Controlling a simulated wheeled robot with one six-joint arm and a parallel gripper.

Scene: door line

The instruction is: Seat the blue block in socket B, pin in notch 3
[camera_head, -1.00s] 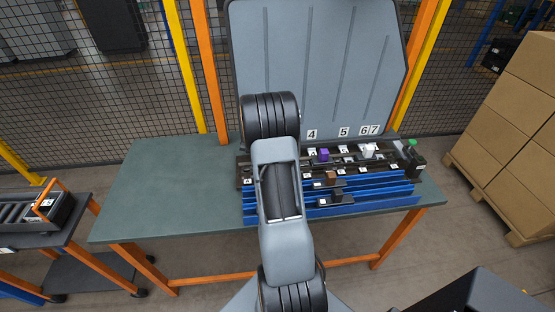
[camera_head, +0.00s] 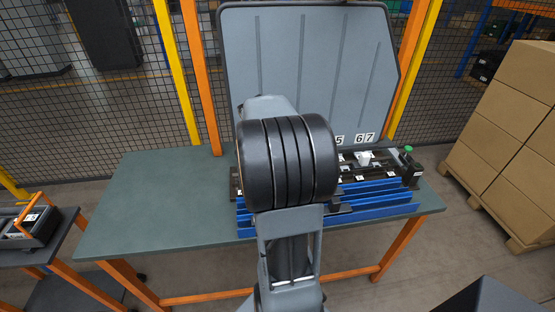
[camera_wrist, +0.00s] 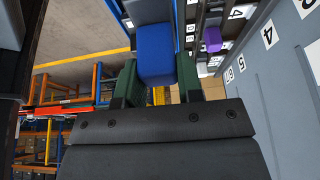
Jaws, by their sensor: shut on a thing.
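The blue block (camera_wrist: 155,52) is between the two green fingers of my gripper (camera_wrist: 158,80) in the wrist view. The gripper is shut on it. The block's underside and any pin on it cannot be made out. In the head view my arm hides the gripper, the block and the left part of the dark socket rail (camera_head: 403,173). Socket B and notch 3 cannot be made out. A purple block (camera_wrist: 212,39) sits on the rail in the wrist view, apart from the held block.
The grey panel (camera_head: 300,60) with number labels stands behind the rail. Blue rails (camera_head: 385,208) run along its front. A white block (camera_head: 364,158) and a green-topped part (camera_head: 408,150) are at the right. The green table (camera_head: 150,200) is clear at the left.

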